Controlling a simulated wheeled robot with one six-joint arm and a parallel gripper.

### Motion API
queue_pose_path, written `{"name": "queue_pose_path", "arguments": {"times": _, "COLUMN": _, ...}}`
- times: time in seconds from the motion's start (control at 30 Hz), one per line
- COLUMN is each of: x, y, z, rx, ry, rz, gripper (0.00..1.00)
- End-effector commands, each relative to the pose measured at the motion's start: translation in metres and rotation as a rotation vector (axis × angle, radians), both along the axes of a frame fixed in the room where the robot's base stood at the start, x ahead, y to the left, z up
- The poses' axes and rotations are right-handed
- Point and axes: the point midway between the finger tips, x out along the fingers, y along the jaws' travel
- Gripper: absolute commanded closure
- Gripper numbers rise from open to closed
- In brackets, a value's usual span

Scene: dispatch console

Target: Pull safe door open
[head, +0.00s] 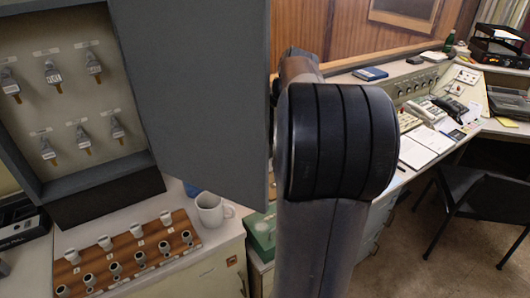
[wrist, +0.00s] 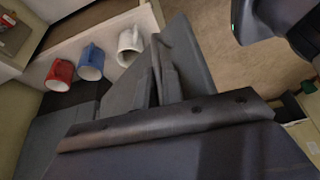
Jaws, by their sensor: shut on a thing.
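The safe (head: 100,176) is a grey wall box at the left of the head view. Its grey door (head: 212,90) stands wide open, swung out to the right, with the pale inside uncovered. Several tagged keys (head: 53,74) hang in it in two rows. In the wrist view my gripper (wrist: 160,65) is shut on a thin grey part at the safe door (wrist: 190,60), seemingly its handle; the fingers hide most of it. In the head view the door and my arm hide my gripper.
Below the safe, a counter holds a wooden rack (head: 130,250) of stamps and a white mug (head: 210,209). Red (wrist: 60,74), blue (wrist: 91,62) and white mugs show in the wrist view. A console with a telephone (head: 425,111) and a dark chair (head: 470,200) stand at right.

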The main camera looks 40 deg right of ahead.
Motion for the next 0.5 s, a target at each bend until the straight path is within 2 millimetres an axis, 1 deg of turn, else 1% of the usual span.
{"name": "queue_pose_path", "arguments": {"times": 0.1, "x": 0.0004, "y": 0.0002, "z": 0.0005, "rx": -0.001, "ry": -0.001, "rz": 0.000, "gripper": 1.00}}
{"name": "queue_pose_path", "arguments": {"times": 0.13, "x": 0.0004, "y": 0.0001, "z": 0.0006, "rx": -0.001, "ry": -0.001, "rz": 0.000, "gripper": 0.89}}
{"name": "queue_pose_path", "arguments": {"times": 0.37, "x": 0.0003, "y": 0.0002, "z": 0.0004, "rx": -0.001, "ry": -0.001, "rz": 0.001, "gripper": 0.71}}
{"name": "queue_pose_path", "arguments": {"times": 0.4, "x": 0.0003, "y": 0.0002, "z": 0.0003, "rx": -0.001, "ry": -0.001, "rz": 0.001, "gripper": 0.69}}
{"name": "queue_pose_path", "arguments": {"times": 0.5, "x": 0.0002, "y": 0.0002, "z": 0.0003, "rx": -0.001, "ry": -0.001, "rz": 0.001, "gripper": 0.69}}
